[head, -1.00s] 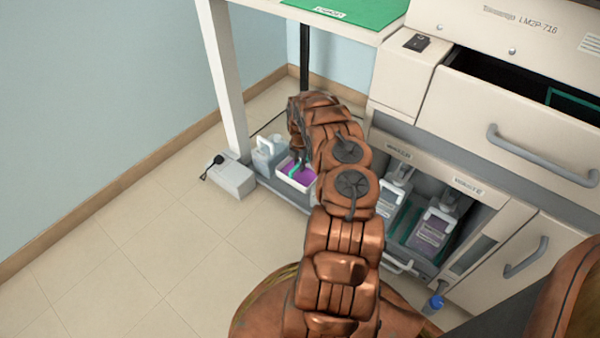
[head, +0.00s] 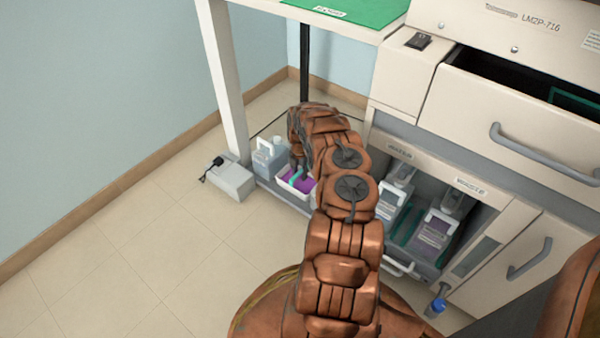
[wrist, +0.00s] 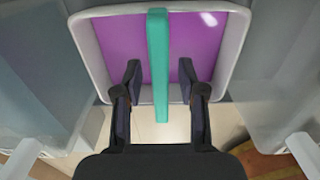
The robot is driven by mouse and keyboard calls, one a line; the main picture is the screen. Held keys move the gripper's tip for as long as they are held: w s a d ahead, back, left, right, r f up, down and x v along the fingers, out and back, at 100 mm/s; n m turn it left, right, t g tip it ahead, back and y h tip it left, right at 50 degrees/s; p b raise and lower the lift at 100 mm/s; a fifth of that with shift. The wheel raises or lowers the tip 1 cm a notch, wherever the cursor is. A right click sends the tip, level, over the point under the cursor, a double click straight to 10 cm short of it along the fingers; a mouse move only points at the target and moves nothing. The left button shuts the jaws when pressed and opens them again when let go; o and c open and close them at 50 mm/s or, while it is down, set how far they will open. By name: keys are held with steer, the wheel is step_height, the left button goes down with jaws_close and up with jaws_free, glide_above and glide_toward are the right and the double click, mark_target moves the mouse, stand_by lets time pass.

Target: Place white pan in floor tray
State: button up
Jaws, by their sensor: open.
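The white pan (head: 283,187) holds purple liquid and sits in the grey floor tray (head: 297,205) under the bench. A teal bar lies across the pan (wrist: 236,50); it shows in the wrist view (wrist: 157,60) and partly in the head view (head: 296,177). My gripper (wrist: 162,75) is open, with one finger on each side of the teal bar and a gap to it on both sides. The fingertips overlap the near part of the pan in the wrist view. In the head view my arm hides part of the pan and of the tray.
A pale jug (head: 268,157) stands left of the pan. A grey box (head: 230,180) with a black plug is on the floor beside the tray. Bottles (head: 433,235) stand in the open cabinet at right. An open drawer (head: 510,110) is above. The floor at left is clear.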

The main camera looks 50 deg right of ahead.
steer(key=shift+r, duration=0.1)
steer(key=s+a+r+m+g+p, duration=0.1)
steer(key=a+r+m+p, duration=0.3)
steer(key=r, duration=1)
steer(key=s+a+r+m, duration=0.1)
steer(key=a+r, duration=0.4)
steer(key=r, duration=0.8)
steer(key=s+a+r+m+g, duration=0.1)
steer(key=s+a+r+m, duration=0.25)
steer(key=a+r, duration=0.4)
steer(key=s+a+r+m, duration=0.35)
steer(key=a+r, duration=0.25)
steer(key=a, duration=0.2)
steer(key=s+a+r+m+g, duration=0.1)
steer(key=s+a+r+m, duration=0.2)
steer(key=s+a, duration=0.7)
steer(key=s+a+r+m, duration=0.3)
steer(key=s+a, duration=0.7)
steer(key=s, duration=0.7)
steer(key=shift+a+r+m+g, duration=0.4)
steer(key=shift+r, duration=0.5)
steer(key=shift+w, duration=0.1)
